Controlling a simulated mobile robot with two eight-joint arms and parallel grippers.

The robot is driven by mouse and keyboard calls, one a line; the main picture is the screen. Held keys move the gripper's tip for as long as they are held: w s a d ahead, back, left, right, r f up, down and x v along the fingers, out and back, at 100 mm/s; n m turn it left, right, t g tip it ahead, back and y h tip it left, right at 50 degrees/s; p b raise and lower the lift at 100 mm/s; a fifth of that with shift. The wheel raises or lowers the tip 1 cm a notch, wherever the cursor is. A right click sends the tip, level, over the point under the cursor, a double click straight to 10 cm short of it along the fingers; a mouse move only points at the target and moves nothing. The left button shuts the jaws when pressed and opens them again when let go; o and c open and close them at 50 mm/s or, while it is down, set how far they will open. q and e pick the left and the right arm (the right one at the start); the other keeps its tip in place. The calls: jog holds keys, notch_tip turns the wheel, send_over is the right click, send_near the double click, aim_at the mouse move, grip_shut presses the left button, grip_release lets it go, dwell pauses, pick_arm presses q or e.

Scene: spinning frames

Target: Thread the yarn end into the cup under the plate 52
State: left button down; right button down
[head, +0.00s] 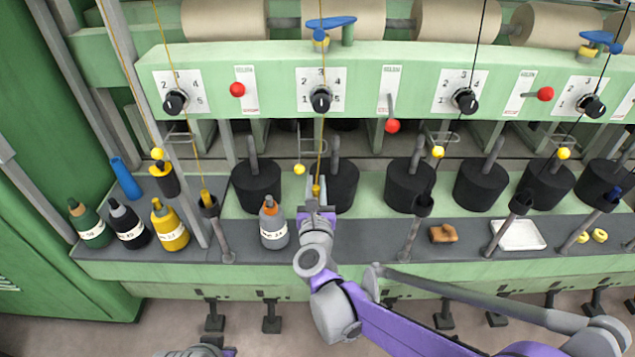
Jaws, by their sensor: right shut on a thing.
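A yellow yarn (321,140) hangs down past the middle dial to my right gripper (317,205). The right gripper is shut on its yellow end (316,189), in front of the black drums. Dark cups on grey posts stand along the ledge: one to the left with yellow in its mouth (209,207), others to the right (423,205) (521,203) (609,198). No cup shows clearly at the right gripper; the gripper may hide one. No plate reading 52 can be made out. My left gripper (205,350) is at the bottom edge, mostly cut off.
Several bottles (170,226) stand on the left of the ledge, and a grey one (273,224) close left of the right gripper. Black drums (256,187) line the back. A brown lump (443,233) and a white tray (518,235) lie right. A green beam (420,62) with dials overhangs.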

jog(key=shift+f, duration=0.1)
jog(key=c, duration=0.7)
grip_release()
jog(key=s, duration=1)
jog(key=shift+s, duration=0.4)
